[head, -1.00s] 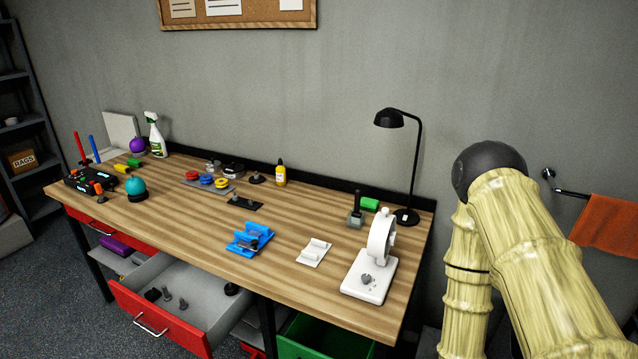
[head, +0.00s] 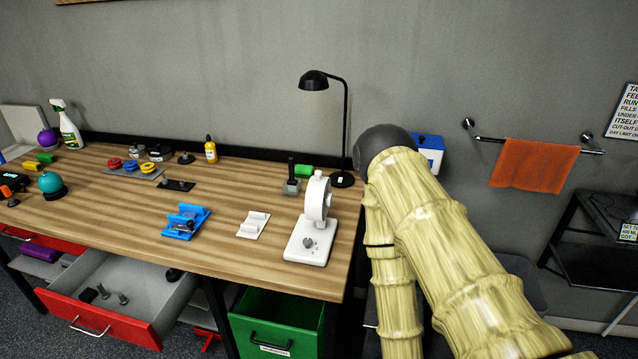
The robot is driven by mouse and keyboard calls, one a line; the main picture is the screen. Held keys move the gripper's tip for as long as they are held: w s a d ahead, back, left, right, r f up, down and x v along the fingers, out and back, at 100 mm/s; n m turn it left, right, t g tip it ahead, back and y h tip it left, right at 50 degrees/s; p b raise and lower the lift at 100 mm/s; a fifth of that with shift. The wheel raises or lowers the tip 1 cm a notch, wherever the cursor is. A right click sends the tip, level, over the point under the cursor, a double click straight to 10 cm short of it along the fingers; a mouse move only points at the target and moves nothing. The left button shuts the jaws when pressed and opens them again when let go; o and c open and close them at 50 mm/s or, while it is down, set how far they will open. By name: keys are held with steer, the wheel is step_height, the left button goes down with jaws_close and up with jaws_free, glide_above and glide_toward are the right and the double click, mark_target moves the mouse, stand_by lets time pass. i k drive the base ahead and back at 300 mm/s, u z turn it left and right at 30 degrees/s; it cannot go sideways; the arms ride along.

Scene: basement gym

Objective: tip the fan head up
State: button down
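The small white fan stands at the right end of the wooden workbench. Its round head (head: 317,197) sits upright on a white base (head: 311,242) with a dial on top. The head is seen nearly edge-on, so its exact tilt is hard to tell. My arm rises at the right of the head view, to the right of the fan and apart from it. My gripper is not in view.
A white holder (head: 253,225) and a blue holder (head: 186,222) lie left of the fan. A red drawer (head: 100,318) and a green drawer (head: 275,318) stand open below the bench (head: 150,240).

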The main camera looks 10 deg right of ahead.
mark_target(318, 198)
steer(key=u, duration=0.95)
steer(key=k, duration=0.85)
steer(key=z, duration=0.7)
steer(key=i, duration=0.5)
steer(key=u, duration=0.05)
